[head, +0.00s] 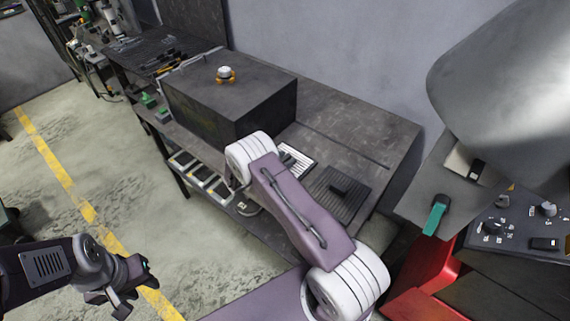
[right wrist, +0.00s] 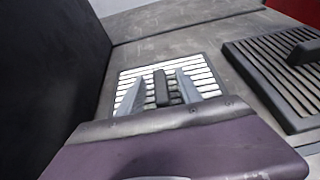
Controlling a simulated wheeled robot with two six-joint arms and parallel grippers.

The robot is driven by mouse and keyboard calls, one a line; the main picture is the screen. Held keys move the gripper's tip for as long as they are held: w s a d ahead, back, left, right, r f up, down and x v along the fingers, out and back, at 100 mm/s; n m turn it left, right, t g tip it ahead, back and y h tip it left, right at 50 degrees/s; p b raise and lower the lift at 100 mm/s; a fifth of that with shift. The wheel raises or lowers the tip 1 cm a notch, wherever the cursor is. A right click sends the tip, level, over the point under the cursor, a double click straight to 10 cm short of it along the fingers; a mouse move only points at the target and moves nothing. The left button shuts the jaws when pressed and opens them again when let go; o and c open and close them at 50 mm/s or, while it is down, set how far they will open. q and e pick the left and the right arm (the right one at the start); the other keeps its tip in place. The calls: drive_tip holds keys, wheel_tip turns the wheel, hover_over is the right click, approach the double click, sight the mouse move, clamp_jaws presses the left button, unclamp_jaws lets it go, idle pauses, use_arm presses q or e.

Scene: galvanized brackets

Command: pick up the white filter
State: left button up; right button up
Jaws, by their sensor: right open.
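The white filter is a flat white slatted panel with a dark upright handle in its middle. In the right wrist view the filter (right wrist: 205,73) lies on the dark bench. In the head view the filter (head: 299,158) is partly hidden behind my right arm. My right gripper (right wrist: 162,90) is open, its two grey fingers apart with the dark handle showing between them. I cannot tell whether they touch it. In the head view my right gripper is hidden by its arm. My left gripper (head: 122,296) hangs over the floor at the lower left, away from the bench; its jaws are unclear.
A dark slatted panel with a handle (head: 355,204) lies right of the filter. A large dark box (head: 215,105) stands left of it, with a white and orange item (head: 226,75) on top. A red machine (head: 425,293) is at the right.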

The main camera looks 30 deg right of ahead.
drive_tip(key=shift+s+a+r, duration=0.1)
drive_tip(key=shift+s+r, duration=0.05)
clamp_jaws()
idle(1.2)
